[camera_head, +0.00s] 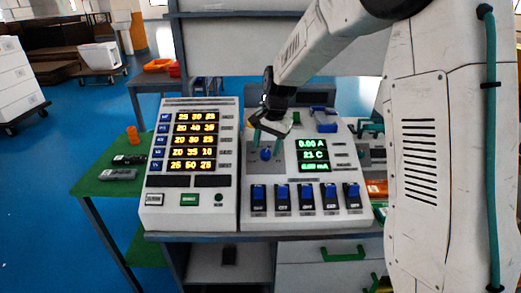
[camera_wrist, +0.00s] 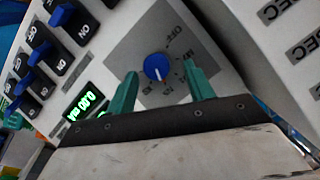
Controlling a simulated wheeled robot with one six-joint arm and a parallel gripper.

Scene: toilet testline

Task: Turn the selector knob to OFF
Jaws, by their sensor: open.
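The selector knob (camera_wrist: 157,66) is round and blue on a grey square plate. It also shows in the head view (camera_head: 266,154), left of the green display. In the wrist view its white mark points down, while the OFF label (camera_wrist: 176,33) lies to its upper right. My gripper (camera_wrist: 160,73) is open, with its green fingers on the left and right of the knob. Whether the fingers touch it I cannot tell. In the head view my gripper (camera_head: 268,133) hangs just above the knob.
A row of blue rocker switches (camera_head: 306,195) lies below the knob. A panel with yellow digits (camera_head: 192,140) stands to the left. The green display (camera_head: 313,155) is to the right. A blue handle-like part (camera_head: 324,122) rises at the panel's upper right.

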